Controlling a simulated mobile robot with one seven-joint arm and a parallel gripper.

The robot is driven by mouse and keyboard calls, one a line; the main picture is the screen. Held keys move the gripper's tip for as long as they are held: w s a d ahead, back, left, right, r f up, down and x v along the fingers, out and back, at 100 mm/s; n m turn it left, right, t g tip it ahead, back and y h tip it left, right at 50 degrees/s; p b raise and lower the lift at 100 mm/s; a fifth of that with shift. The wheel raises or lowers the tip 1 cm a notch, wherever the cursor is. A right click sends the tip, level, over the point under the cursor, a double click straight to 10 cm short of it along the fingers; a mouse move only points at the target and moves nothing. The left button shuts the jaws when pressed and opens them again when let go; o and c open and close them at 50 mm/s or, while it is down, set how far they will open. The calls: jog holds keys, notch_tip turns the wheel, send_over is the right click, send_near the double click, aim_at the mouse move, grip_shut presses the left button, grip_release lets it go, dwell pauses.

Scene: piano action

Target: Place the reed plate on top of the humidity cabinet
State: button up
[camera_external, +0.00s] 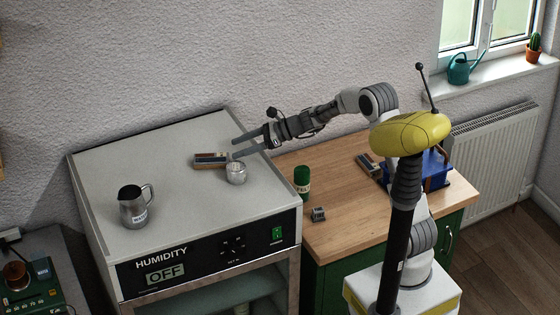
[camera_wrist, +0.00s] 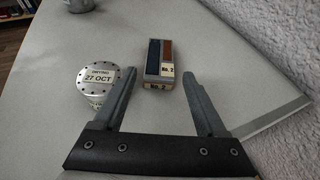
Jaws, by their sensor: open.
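The humidity cabinet (camera_external: 190,207) stands at the left with a flat grey top. A small wooden block with blue and red-brown inlays, labelled "No. 2" (camera_external: 207,161), lies on that top and also shows in the wrist view (camera_wrist: 159,52). I cannot tell for sure whether it is the reed plate. A similar dark piece (camera_external: 369,164) lies on the wooden bench. My gripper (camera_external: 236,148) is over the cabinet top, open and empty. In the wrist view the block is just beyond and between the fingertips (camera_wrist: 160,80).
A round metal tin marked "27 OCT" (camera_external: 236,174) stands beside the block. A metal jug (camera_external: 135,207) is on the cabinet's left. The wooden bench (camera_external: 350,225) holds a green can (camera_external: 302,182), a small metal piece (camera_external: 318,214) and a blue holder (camera_external: 434,168).

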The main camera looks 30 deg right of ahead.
jog(key=shift+v, duration=1.65)
jog(key=s+d+r+n+g+h, duration=0.1)
jog(key=s+r+n, duration=0.1)
jog(key=s+n, duration=0.15)
jog(key=s+d+r+n+h, duration=0.1)
jog(key=s+r+n, duration=0.15)
jog(key=s, duration=0.25)
jog(key=s+d+n+h, duration=0.5)
jog(key=s+d+n, duration=0.3)
jog(key=s, duration=0.4)
jog(key=s+d+n+t+h, duration=0.1)
jog(key=s+d+n+h, duration=0.4)
jog(key=s+d+n, duration=0.3)
jog(key=s+d, duration=0.3)
jog(key=s, duration=0.1)
jog(key=shift+d+r+t+h, duration=0.3)
jog(key=shift+d+r, duration=0.05)
